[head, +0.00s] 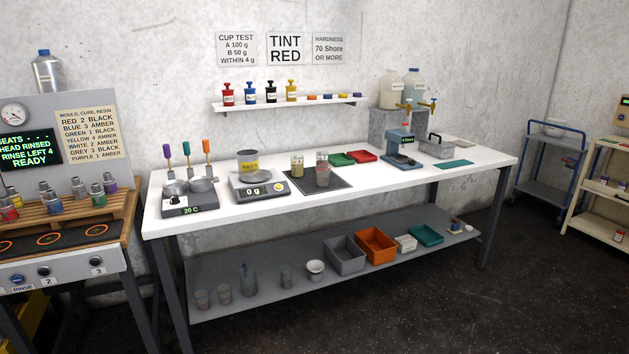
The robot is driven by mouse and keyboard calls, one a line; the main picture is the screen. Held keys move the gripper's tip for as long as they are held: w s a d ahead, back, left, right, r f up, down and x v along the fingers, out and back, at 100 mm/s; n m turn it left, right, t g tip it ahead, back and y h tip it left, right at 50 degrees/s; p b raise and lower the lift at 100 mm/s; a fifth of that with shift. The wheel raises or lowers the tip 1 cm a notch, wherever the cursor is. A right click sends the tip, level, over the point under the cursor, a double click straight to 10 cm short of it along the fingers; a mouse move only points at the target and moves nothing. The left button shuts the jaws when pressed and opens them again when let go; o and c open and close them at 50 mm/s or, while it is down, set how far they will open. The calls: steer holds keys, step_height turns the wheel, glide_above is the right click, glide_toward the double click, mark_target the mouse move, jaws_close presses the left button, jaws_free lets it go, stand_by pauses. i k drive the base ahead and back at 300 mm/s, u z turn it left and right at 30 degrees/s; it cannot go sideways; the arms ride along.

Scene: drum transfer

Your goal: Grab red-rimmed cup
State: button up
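Several small cups stand on a dark mat (341,183) on the white workbench. One clear cup with pinkish-red contents or colouring (322,176) is at the mat's front. Another clear cup (322,157) stands just behind it, and a cup with yellowish contents (297,166) is to the left. More clear cups, such as one at the far left (202,298), stand on the grey lower shelf. Rim colours are too small to tell surely, so I cannot tell which cup is red-rimmed. My gripper is not in view.
A scale (258,188) bearing a labelled pot is left of the mat, beside a hotplate (190,205). Red (363,155) and green (342,159) trays lie behind. A blue-grey press (404,147) stands right. Dark floor (430,305) is clear in front.

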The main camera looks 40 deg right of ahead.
mark_target(322, 171)
steer(key=z, duration=0.05)
steer(key=i, duration=0.95)
steer(key=u, duration=0.15)
steer(key=k, duration=0.9)
steer(key=z, duration=0.2)
steer(key=i, duration=0.55)
steer(key=u, duration=0.05)
